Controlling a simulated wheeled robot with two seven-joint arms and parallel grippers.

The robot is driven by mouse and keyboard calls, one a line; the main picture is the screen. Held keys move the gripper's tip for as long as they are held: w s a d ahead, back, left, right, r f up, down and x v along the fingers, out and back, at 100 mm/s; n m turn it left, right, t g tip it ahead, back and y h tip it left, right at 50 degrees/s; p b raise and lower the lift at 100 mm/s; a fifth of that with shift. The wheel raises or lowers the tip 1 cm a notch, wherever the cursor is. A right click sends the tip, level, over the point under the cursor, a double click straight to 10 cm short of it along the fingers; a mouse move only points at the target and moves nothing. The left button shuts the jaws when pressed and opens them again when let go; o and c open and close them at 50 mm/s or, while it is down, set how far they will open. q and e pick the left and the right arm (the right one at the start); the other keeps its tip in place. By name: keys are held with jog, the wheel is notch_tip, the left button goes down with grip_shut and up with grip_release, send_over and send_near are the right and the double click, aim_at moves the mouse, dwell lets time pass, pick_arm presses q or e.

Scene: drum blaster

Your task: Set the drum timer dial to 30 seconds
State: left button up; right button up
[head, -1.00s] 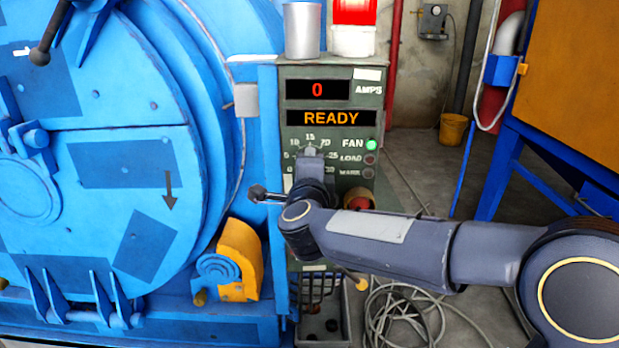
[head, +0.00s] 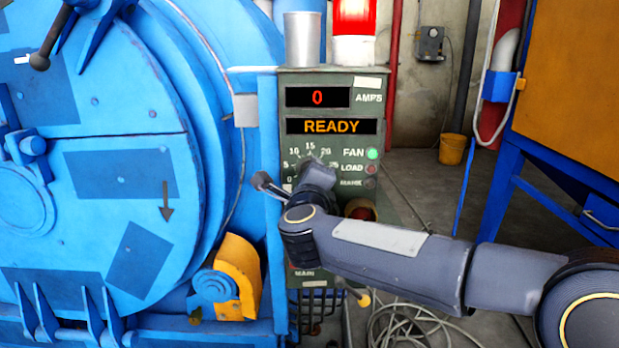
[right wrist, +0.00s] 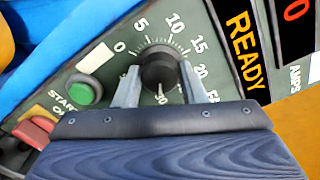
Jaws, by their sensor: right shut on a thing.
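The timer dial (right wrist: 160,72) is a round black knob on the green control panel (head: 331,107), inside a scale numbered 0 to 30. In the right wrist view, its white pointer line points down toward the 30 mark, which the gripper partly hides. My right gripper (right wrist: 158,88) is shut on the dial, one finger on each side. In the head view my right gripper (head: 316,168) is tilted to the right and covers most of the dial. My left gripper is not in view.
The panel displays 0 amps and READY; the FAN lamp (head: 372,153) is green. The blue drum machine (head: 120,100) stands left. A cable coil (head: 405,325) lies on the floor.

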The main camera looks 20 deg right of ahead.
jog(key=o, duration=1)
jog(key=p+v, duration=0.2)
jog(key=v, duration=0.5)
jog(key=shift+s+a, duration=0.2)
jog(key=shift+s, duration=0.2)
